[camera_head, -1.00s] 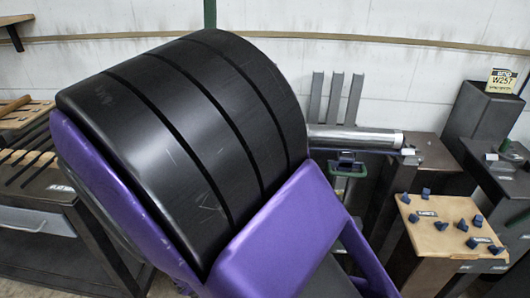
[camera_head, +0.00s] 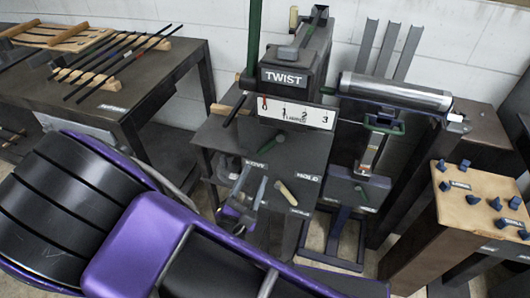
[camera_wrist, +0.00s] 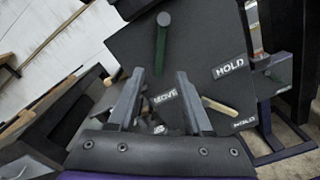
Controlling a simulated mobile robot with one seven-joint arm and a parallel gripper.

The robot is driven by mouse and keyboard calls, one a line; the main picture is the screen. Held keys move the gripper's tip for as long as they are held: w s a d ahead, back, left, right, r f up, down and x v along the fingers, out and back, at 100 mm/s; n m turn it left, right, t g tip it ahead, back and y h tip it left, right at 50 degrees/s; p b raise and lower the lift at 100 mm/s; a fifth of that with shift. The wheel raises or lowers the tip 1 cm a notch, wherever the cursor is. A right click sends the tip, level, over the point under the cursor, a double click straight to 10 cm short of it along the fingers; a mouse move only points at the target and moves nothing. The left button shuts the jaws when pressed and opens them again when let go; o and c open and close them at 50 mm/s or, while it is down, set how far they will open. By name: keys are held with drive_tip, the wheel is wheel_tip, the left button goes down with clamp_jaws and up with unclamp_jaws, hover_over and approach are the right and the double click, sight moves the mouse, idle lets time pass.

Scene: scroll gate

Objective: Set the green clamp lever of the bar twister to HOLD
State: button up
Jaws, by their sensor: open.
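The bar twister (camera_head: 300,70) stands at the back, marked TWIST. The green clamp lever (camera_head: 271,143) is on its front, below the number plate; the wrist view shows it large (camera_wrist: 161,48), with a pale round boss at its upper end. Its lower end points toward the MOVE label (camera_wrist: 164,97). The HOLD label (camera_wrist: 229,67) is to the right. My gripper (camera_wrist: 160,74) is open, its fingertips either side of the lever's lower end in the picture. I cannot tell whether they reach it in depth. The head view shows my gripper (camera_head: 254,176) just below the lever.
A wooden-handled lever (camera_head: 285,192) sits close to the right of my gripper. Right are a metal roller (camera_head: 395,92) and a wooden-topped stand (camera_head: 475,208) with blue knobs. A bench (camera_head: 125,95) with rods is at left.

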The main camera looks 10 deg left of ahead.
sight(267, 148)
drive_tip(key=w, duration=0.9)
drive_tip(key=shift+w+d+b, duration=0.25)
drive_tip(key=shift+d+b, duration=0.05)
drive_tip(key=shift+d, duration=0.1)
clamp_jaws()
idle(0.8)
